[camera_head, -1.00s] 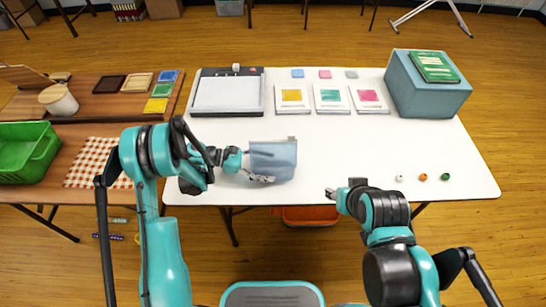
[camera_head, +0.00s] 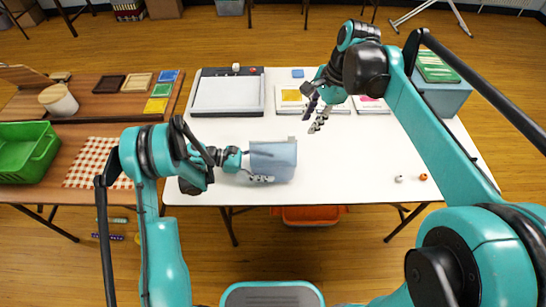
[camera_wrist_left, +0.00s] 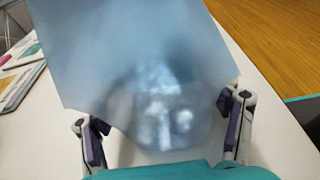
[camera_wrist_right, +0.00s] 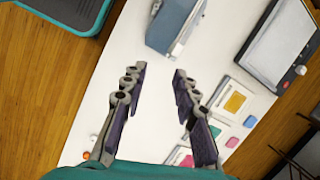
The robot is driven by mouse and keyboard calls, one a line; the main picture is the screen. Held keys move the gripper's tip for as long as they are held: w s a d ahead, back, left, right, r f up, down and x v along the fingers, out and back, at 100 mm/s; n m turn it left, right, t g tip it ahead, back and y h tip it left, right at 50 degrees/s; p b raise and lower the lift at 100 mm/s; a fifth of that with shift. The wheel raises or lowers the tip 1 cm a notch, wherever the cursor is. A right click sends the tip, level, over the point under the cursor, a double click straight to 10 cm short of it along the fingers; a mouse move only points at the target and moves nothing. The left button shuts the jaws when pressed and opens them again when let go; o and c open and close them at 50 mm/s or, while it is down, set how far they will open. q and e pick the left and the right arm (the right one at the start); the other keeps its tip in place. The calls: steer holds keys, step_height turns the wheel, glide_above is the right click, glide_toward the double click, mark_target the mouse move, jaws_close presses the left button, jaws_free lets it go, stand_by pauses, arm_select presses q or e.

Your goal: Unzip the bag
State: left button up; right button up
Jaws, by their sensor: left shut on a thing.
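The bag (camera_head: 273,160) is a translucent blue-grey pouch near the table's front edge. A small grey tab (camera_head: 292,139) shows at its far right corner; I cannot tell whether this is the zip pull. My left gripper (camera_head: 262,168) is shut on the bag from the left, with a finger on either side in the left wrist view, where the bag (camera_wrist_left: 150,50) fills the middle. Pale blurred shapes show through it. My right gripper (camera_head: 313,115) is open and empty above the table, beyond and right of the bag. The bag (camera_wrist_right: 176,25) lies ahead of its fingers in the right wrist view.
A white-bedded machine (camera_head: 228,92) stands at the table's back left. Cards with coloured squares (camera_head: 291,98) lie along the back, partly behind my right arm. A blue box (camera_head: 458,99) is at the back right. Small balls (camera_head: 399,179) lie front right. The front middle is clear.

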mark_target(293, 134)
steer(key=shift+w+a+f+m+g+y, duration=0.15)
steer(key=shift+w+a+f+m, duration=0.4)
steer(key=shift+f, duration=0.7)
steer(key=shift+w+a+f+m+g+y, duration=0.1)
steer(key=shift+w+a+f+m+g, duration=0.35)
steer(key=shift+f, duration=0.85)
steer(key=shift+w+a+f+m+y, duration=0.1)
steer(key=shift+w+a+f+m, duration=0.35)
steer(key=shift+a+f, duration=0.6)
steer(key=shift+w+d+f, duration=0.1)
steer(key=shift+d+f, duration=0.05)
steer(key=shift+f, duration=0.2)
jaws_close()
arm_select(q)
steer(key=shift+o, duration=0.2)
arm_select(e)
steer(key=shift+s+a, duration=0.2)
steer(key=shift+a, duration=1.45)
steer(key=shift+s+a, duration=0.2)
steer(key=shift+a, duration=1.5)
steer(key=shift+s+a, duration=0.2)
steer(key=shift+a, duration=1.45)
steer(key=shift+o, duration=0.9)
jaws_free()
steer(key=shift+w, duration=0.1)
steer(key=shift+c, duration=0.9)
